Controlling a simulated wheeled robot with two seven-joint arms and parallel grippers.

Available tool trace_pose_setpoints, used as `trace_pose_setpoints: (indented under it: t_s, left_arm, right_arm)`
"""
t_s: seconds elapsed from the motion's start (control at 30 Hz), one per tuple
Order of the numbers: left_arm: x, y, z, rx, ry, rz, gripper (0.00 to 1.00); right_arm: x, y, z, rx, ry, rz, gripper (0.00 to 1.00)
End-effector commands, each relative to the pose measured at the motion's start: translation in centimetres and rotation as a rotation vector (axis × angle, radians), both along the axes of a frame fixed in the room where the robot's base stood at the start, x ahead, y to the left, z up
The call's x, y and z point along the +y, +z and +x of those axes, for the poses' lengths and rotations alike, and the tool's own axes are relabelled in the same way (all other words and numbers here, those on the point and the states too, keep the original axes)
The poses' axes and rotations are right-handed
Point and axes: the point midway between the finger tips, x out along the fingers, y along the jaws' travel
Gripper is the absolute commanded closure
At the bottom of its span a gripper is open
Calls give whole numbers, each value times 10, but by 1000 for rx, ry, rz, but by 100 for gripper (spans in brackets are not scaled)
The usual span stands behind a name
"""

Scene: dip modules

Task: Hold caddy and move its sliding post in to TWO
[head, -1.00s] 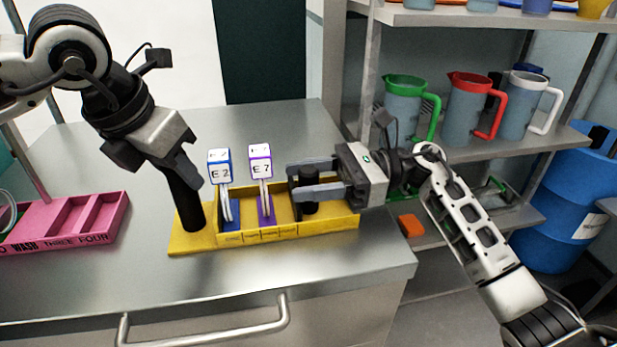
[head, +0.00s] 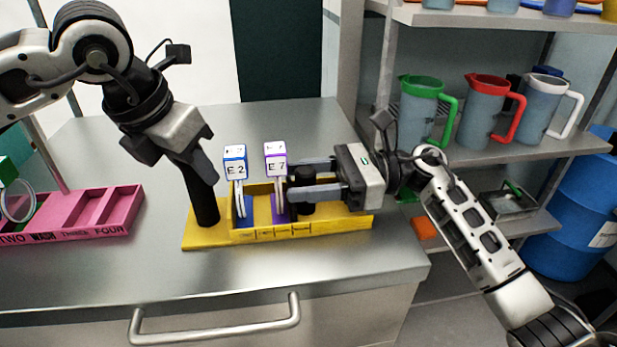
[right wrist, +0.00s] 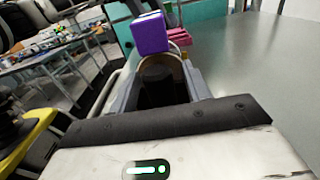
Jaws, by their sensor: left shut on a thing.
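The yellow caddy (head: 197,238) stands on the metal bench. Its upright black handle (head: 203,200) is at its left end, and my left gripper (head: 204,178) is shut on the handle's top. A blue module E2 (head: 235,163) and a purple module E7 (head: 276,160) stand in the caddy side by side. The black sliding post (head: 303,184) is just right of E7. My right gripper (head: 304,178) comes in from the right, open, with its fingers on either side of the post. The right wrist view shows the dark post (right wrist: 157,85) between the fingers, the purple module (right wrist: 150,35) beyond.
A pink tray (head: 125,212) marked TWO, WASH, THREE, FOUR lies at the left of the bench. Green, red and white-handled jugs (head: 483,112) stand on a shelf at the right. Bare bench lies in front of the caddy.

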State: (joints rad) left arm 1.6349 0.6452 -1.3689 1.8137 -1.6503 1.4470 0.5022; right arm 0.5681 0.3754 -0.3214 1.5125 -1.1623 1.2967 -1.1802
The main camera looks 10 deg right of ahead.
Motion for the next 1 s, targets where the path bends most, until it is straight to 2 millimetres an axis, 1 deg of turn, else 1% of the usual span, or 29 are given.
trace_pose_setpoints:
  t_s: [0.27,0.37,0.47,0.7,0.8,0.9,1.0]
  left_arm:
    - [0,1,0,-2,1,-3,100]
    - [0,1,0,-2,1,-3,100]
    - [0,1,0,-2,1,-2,100]
    - [0,1,0,-2,2,-2,100]
    - [0,1,0,-2,2,-2,100]
    - [0,1,0,-2,2,-2,100]
    - [0,1,0,-2,2,-2,100]
  right_arm:
    - [-1,0,0,1,0,1,51]
    - [-7,0,0,2,-1,0,51]
    - [-20,-1,1,3,-3,-2,51]
    - [-72,-1,1,2,-4,-2,51]
    - [-91,0,1,2,-3,-2,51]
    - [-106,0,1,1,-2,0,51]
    - [-115,0,1,2,-1,-1,51]
